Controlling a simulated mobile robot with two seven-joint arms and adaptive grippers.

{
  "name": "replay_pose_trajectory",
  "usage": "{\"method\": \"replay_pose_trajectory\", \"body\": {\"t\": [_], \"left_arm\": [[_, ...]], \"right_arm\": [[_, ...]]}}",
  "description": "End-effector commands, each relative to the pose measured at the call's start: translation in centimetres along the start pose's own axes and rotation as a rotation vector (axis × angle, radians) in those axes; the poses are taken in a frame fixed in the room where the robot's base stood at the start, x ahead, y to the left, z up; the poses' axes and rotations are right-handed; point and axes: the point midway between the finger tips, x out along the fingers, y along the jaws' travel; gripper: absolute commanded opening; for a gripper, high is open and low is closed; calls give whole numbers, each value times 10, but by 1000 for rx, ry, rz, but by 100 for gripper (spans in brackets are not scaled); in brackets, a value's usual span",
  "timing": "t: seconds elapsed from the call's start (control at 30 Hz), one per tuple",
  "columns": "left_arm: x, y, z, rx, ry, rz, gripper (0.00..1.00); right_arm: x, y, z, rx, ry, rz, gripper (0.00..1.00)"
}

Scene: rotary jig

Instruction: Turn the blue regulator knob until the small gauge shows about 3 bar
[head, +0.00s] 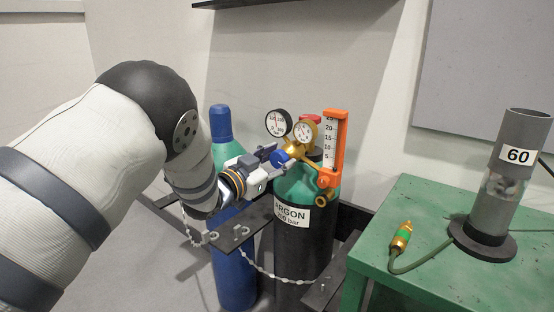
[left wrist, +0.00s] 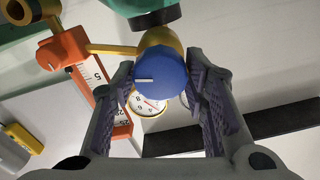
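The blue regulator knob (head: 280,158) sits on the brass regulator at the top of the green-shouldered argon cylinder. In the left wrist view the knob (left wrist: 160,72) faces me, with its white mark pointing left. My left gripper (head: 275,160) has one finger on each side of the knob; in the left wrist view both fingers (left wrist: 160,80) appear to touch its sides. The small brass-rimmed gauge (head: 304,131) is beside the larger black-rimmed gauge (head: 278,123). In the left wrist view the knob partly hides the small gauge (left wrist: 150,106), and its reading is not clear. My right gripper is not visible.
An orange flowmeter frame (head: 340,148) with a scale stands right of the gauges. A blue cylinder (head: 221,122) is at the left, with a chain (head: 284,277) in front. A green table (head: 424,205) at the right bears a grey tube marked 60 (head: 522,130) and a hose fitting (head: 401,236).

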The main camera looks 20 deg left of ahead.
Motion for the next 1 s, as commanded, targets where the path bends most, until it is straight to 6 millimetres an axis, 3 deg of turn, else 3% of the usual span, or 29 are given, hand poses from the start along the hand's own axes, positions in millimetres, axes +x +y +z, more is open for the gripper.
{"method": "replay_pose_trajectory", "body": {"t": [0.37,0.47,0.8,1.0], "left_arm": [[-2,0,0,-2,-1,-1,57],[-18,-1,0,-2,-3,-3,57],[-103,-1,0,-3,-2,-2,57],[-120,0,0,-2,0,0,57]], "right_arm": [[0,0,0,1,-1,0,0],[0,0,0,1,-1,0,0],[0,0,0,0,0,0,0],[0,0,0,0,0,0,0]]}}
